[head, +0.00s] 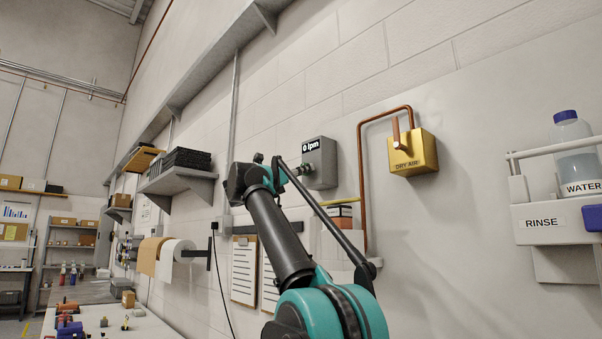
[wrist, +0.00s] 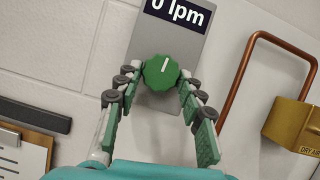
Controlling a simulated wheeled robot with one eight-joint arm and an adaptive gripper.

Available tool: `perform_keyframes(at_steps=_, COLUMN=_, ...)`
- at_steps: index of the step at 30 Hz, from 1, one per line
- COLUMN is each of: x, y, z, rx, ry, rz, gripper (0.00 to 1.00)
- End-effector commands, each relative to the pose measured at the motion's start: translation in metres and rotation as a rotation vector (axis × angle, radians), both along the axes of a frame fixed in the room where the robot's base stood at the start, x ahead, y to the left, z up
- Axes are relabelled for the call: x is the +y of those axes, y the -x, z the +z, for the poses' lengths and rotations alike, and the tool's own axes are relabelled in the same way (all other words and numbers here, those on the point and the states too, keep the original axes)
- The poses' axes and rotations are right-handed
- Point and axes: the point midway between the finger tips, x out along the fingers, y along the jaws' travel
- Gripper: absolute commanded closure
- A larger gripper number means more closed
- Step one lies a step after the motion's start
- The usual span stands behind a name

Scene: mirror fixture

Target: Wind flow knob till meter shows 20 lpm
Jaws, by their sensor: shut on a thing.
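The flow meter is a grey box (head: 323,178) on the wall, with a black display (head: 312,145) that reads 0 lpm. In the wrist view the display (wrist: 180,10) is partly cut off at the top. The green flow knob (wrist: 160,72) sits below the display, with a white pointer line aimed up and slightly right. My gripper (wrist: 160,76) is shut on the knob, one finger on each side. In the head view my arm reaches up to the meter and hides most of the knob and fingers.
A yellow DRY AIR box (head: 413,153) with a copper pipe (head: 362,190) is right of the meter. Clipboards (head: 244,270) hang below. A shelf with black bins (head: 178,180) is to the left. A RINSE holder (head: 545,222) with a water bottle (head: 573,150) is far right.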

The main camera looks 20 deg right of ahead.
Motion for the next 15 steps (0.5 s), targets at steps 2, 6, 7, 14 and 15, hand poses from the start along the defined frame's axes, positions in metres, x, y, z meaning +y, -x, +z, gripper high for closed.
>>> perform_keyframes(at_steps=2, x=0.0003, y=-0.0006, z=-0.0002, rx=-0.027, ry=-0.010, rz=-0.001, gripper=0.90)
perform_keyframes(at_steps=6, x=0.0009, y=-0.0020, z=-0.0001, rx=-0.102, ry=-0.037, rz=-0.001, gripper=0.90)
perform_keyframes(at_steps=7, x=0.0011, y=-0.0023, z=0.0000, rx=-0.123, ry=-0.045, rz=0.000, gripper=0.90)
perform_keyframes(at_steps=14, x=0.0019, y=-0.0047, z=-0.0001, rx=-0.307, ry=-0.113, rz=-0.001, gripper=0.90)
perform_keyframes(at_steps=15, x=0.0021, y=-0.0051, z=0.0002, rx=-0.341, ry=-0.125, rz=0.000, gripper=0.90)
